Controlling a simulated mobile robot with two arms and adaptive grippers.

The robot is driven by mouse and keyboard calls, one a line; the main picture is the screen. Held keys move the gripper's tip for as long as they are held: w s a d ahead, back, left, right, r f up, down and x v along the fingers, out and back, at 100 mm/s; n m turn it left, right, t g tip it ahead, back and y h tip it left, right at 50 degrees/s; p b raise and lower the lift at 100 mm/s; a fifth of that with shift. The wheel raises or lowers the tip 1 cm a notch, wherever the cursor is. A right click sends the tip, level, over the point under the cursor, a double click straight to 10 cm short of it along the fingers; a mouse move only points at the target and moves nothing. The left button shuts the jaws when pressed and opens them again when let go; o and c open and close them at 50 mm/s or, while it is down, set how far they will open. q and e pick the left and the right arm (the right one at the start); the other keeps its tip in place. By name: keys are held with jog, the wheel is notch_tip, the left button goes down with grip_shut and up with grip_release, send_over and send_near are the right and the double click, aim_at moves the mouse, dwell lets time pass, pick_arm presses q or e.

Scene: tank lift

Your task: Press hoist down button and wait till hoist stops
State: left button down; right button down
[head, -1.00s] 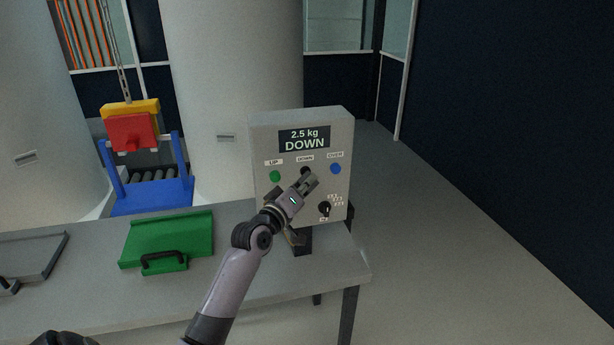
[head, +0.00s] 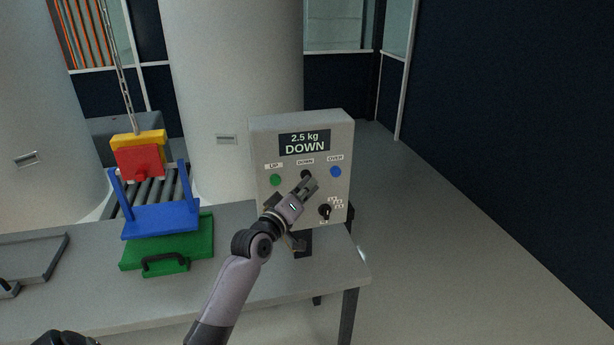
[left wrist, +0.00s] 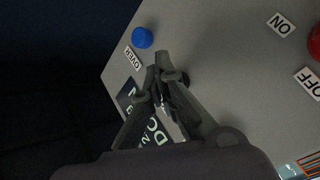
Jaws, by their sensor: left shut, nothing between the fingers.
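The grey control box (head: 264,138) has a display reading "2.5 kg DOWN" (head: 304,144). The dark DOWN button (head: 306,173) sits between the green UP button (head: 275,180) and the blue OVER button (head: 336,171). My left gripper (head: 311,184) is shut and empty, its fingertips at the DOWN button and partly covering it. In the left wrist view the closed fingers (left wrist: 165,68) are against the panel; contact cannot be told. The hoist's yellow and red block (head: 139,160) hangs on a chain (head: 123,85) above a blue U-shaped carrier (head: 160,221).
A green plate with a black handle (head: 203,247) lies on the grey table (head: 100,290), under or behind the blue carrier. A grey plate (head: 38,262) lies at left. A knob (head: 324,210) is low on the box. Roller conveyor and large pale columns stand behind.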

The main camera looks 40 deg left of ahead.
pick_arm(q)
jog(key=shift+s+d+f, duration=0.1)
jog(key=shift+d, duration=0.15)
jog(key=s+d+p, duration=0.3)
jog(key=s+d, duration=0.1)
jog(key=shift+d+p, duration=0.25)
jog(key=shift+p, duration=0.1)
dwell(0.5)
